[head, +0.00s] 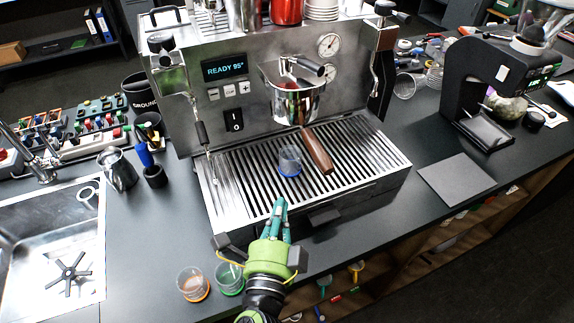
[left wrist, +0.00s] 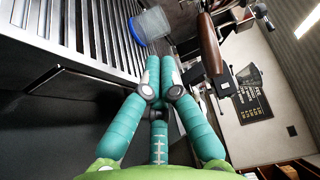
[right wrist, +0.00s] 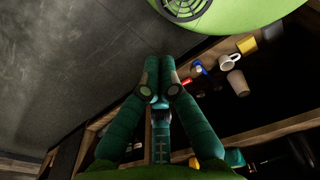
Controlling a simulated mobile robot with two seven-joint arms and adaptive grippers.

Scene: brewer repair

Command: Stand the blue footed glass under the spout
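The blue footed glass (head: 289,160) stands upright on the slatted drip tray (head: 237,196), below and slightly in front of the chrome brewing head (head: 293,100) with its wooden-handled portafilter (head: 317,150). The spout itself is not clear, so I cannot tell exact alignment. My left gripper (head: 280,203) is at the tray's front edge, its teal fingertips together and empty, a short gap from the glass. In the left wrist view the glass (left wrist: 152,24) appears just beyond the fingertips (left wrist: 161,65). My right gripper (right wrist: 160,65) shows only in its wrist view, fingertips together and empty.
An orange-footed glass (head: 193,284) and a green-footed glass (head: 230,278) stand near the counter's front, left of my left gripper. A steel pitcher (head: 118,168) is beside the sink. A grinder (head: 490,90) stands right. A dark flat mat (head: 456,180) lies right of the tray.

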